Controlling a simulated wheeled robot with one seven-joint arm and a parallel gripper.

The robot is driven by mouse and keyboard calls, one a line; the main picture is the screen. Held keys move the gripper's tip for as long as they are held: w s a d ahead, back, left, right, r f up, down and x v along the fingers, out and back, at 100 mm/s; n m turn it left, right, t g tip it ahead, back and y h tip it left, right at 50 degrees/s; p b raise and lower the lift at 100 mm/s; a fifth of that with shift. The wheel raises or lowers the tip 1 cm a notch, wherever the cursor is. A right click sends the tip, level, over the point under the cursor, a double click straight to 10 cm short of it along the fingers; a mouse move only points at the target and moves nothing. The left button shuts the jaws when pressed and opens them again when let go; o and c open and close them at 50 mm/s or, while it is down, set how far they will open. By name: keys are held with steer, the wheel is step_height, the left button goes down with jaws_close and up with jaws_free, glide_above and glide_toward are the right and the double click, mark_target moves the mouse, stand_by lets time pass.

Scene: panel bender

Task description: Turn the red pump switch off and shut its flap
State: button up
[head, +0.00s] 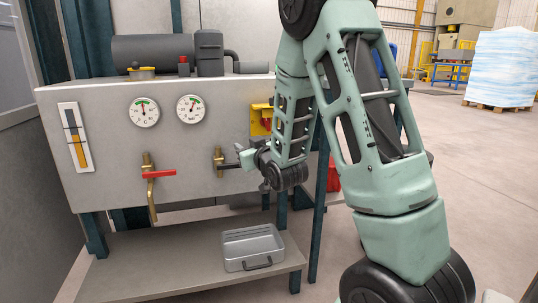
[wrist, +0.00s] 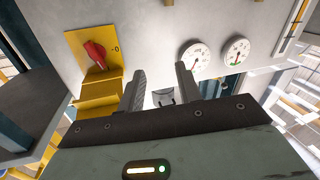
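The red pump switch (wrist: 95,55) sits on a yellow plate (wrist: 75,42) with a "0" mark beside it in the wrist view. Its handle lies at a slant, not pointing straight at the "0". The yellow flap (wrist: 98,92) stands open, out from the plate, leaving the switch uncovered. In the head view the switch (head: 267,123) and flap (head: 261,107) are partly hidden by my arm. My gripper (wrist: 164,80) is open, its fingers apart and to the right of the switch in the wrist view, not touching it.
Two dials (head: 144,112) and a level gauge (head: 75,137) are on the grey panel. A red-handled valve (head: 158,173) and a brass valve (head: 218,162) stick out, the latter close to my gripper. A metal tray (head: 253,247) stands on the lower shelf.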

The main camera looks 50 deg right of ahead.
steer(key=s+d+f+t+h+b, duration=0.35)
steer(key=s+d+f+b, duration=0.35)
steer(key=d, duration=0.3)
steer(key=b, duration=0.5)
glide_toward(268, 125)
steer(key=shift+h, duration=0.35)
steer(key=x, duration=0.8)
steer(key=shift+w, duration=0.45)
jaws_close()
